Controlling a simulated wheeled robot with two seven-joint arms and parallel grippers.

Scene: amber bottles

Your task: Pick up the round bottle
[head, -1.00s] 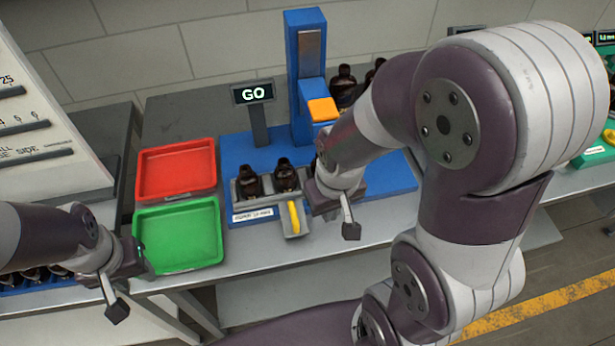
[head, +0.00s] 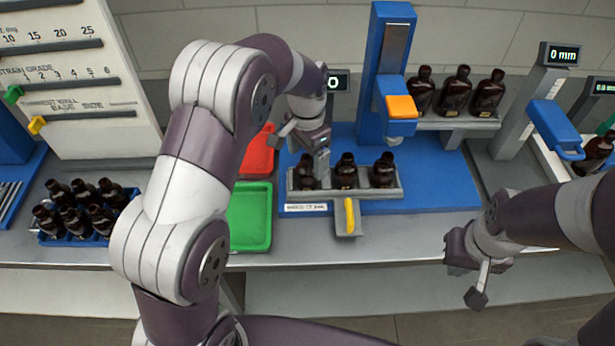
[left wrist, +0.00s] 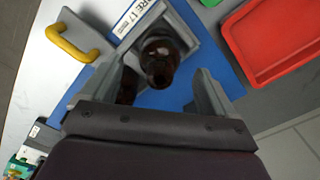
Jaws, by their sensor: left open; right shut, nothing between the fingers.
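Three dark amber bottles stand in a grey holder (head: 394,193) on a blue base: a left one (head: 307,180), a middle one (head: 346,172) and a right one (head: 384,170). I cannot tell by shape which is the round bottle. My left gripper (head: 310,158) is open over the left bottle and partly hides it. In the left wrist view this bottle (left wrist: 160,60) shows from above, ahead of and between the spread fingers (left wrist: 155,88). A finger partly covers the neighbouring bottle (left wrist: 127,86). My right gripper (head: 480,276) is shut and empty, away to the right.
A red tray (head: 255,155) and a green tray (head: 250,215) lie left of the holder. A blue press column (head: 385,60) stands behind. More bottles (head: 456,92) stand on a rear shelf, and several fill a blue crate (head: 62,240). A yellow handle (head: 349,215) juts forward.

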